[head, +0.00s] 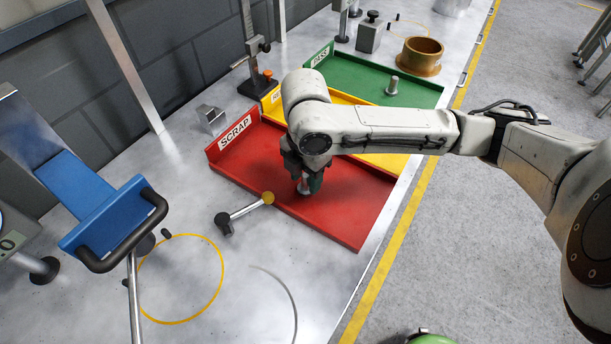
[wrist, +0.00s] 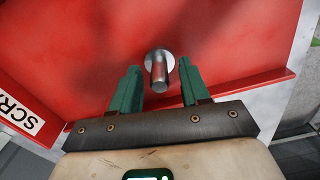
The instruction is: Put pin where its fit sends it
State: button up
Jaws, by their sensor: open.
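A silver pin with a round flange (wrist: 158,66) stands in the red SCRAP tray (head: 342,231), flange down on the tray floor as far as I can tell. My gripper (wrist: 156,78) is low over that tray. Its two green fingers are open, one on each side of the pin, with a gap showing on both sides. Another grey flanged pin (head: 392,86) stands in the green PASS tray (head: 345,73). A yellow tray (head: 375,159) lies between them, partly hidden by my arm.
A gauge with a dark end and a brass end (head: 246,207) lies just left of the red tray. A blue stand with a black handle (head: 112,215) is at left. A brass flanged bushing (head: 420,56) and a height gauge (head: 257,79) stand farther back.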

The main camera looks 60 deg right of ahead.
aim_at(306, 175)
notch_tip(306, 175, up, 12)
jog(key=shift+f, duration=0.2)
dwell(0.8)
